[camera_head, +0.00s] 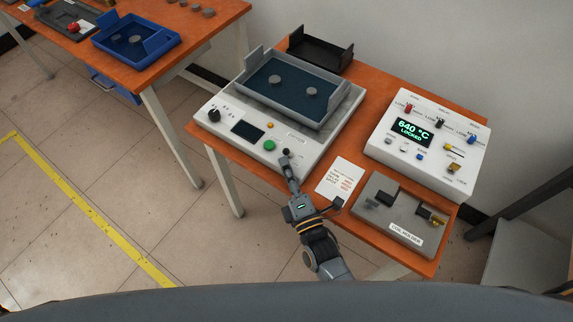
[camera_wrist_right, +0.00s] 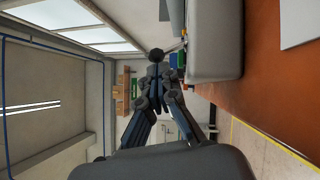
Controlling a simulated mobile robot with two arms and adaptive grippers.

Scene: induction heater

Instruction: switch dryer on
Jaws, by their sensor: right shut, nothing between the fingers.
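The white unit, likely the dryer (camera_head: 312,152), stands on the orange table with a grey tray (camera_head: 325,119) on top. Its front panel has a black knob (camera_head: 214,115), a dark screen (camera_head: 247,130), a small orange button (camera_head: 270,125) and a green button (camera_head: 269,145). A small black ball-like knob (camera_head: 286,151) is right of the green button and also shows in the wrist view (camera_wrist_right: 156,55). My right gripper (camera_head: 288,160) is shut and empty, its fingertips at this knob; contact cannot be told. It fills the middle of the wrist view (camera_wrist_right: 157,72). My left gripper is not in view.
A white controller (camera_head: 430,150) reading 640 °C LOCKED stands to the right. A grey holder box (camera_head: 400,213) and a paper card (camera_head: 340,179) lie near the front edge. A black tray (camera_head: 321,49) is behind. Another table with a blue tray (camera_head: 135,41) is at upper left.

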